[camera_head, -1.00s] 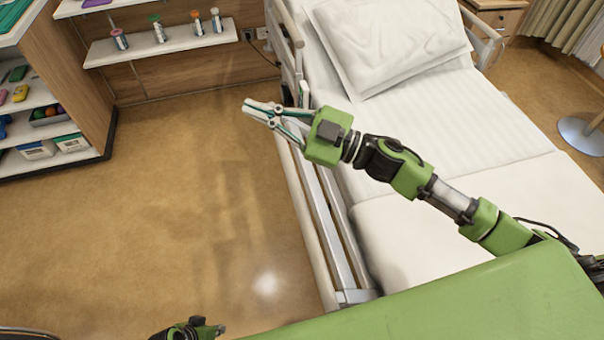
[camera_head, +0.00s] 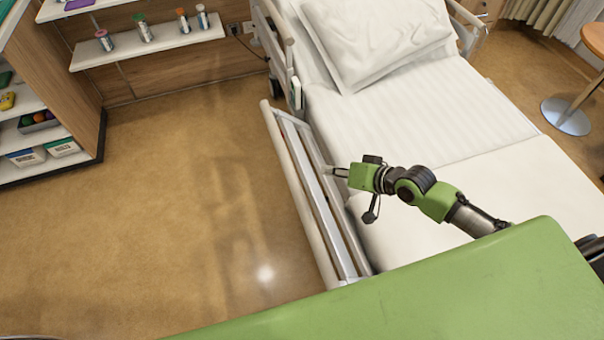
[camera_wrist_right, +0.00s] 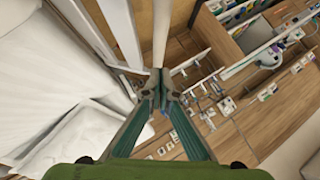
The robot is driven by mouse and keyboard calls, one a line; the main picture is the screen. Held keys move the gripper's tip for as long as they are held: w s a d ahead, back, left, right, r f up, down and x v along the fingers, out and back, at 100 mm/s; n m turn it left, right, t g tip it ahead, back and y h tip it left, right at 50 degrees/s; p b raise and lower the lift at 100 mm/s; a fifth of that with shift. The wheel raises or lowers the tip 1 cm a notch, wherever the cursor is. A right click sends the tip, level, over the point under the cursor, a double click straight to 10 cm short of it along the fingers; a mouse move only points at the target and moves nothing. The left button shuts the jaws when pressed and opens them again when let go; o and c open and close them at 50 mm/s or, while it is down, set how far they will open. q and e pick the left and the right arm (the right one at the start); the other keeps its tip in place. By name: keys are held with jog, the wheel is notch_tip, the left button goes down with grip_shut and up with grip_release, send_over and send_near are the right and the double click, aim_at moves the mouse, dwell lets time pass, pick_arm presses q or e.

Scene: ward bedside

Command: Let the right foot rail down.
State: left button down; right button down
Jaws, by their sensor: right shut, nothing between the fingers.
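The foot rail (camera_head: 298,190) is a long pale bar with a metal frame beside it, along the left side of the bed. I cannot tell its exact height from above. My right gripper (camera_head: 328,170) is shut and empty, over the mattress edge at the rail's inner side. Whether it touches the rail is unclear. In the right wrist view its fingertips (camera_wrist_right: 158,90) are together, close to the near end of a pale rail bar (camera_wrist_right: 160,35). My left gripper is out of view.
The bed (camera_head: 440,120) with a white pillow (camera_head: 380,35) lies right of the rail. The head-end rail (camera_head: 272,35) is further back. The floor (camera_head: 180,220) left of the bed is clear. Shelves (camera_head: 50,140) stand at the far left.

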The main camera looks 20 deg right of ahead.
aim_at(294, 174)
jog(key=x, duration=0.3)
jog(key=s+x, duration=0.1)
jog(key=x, duration=0.3)
jog(key=f+x, duration=0.1)
jog(key=x, duration=0.2)
jog(key=shift+a+f, duration=0.25)
jog(key=shift+a, duration=0.35)
jog(key=shift+a+f, duration=0.25)
jog(key=shift+f, duration=0.2)
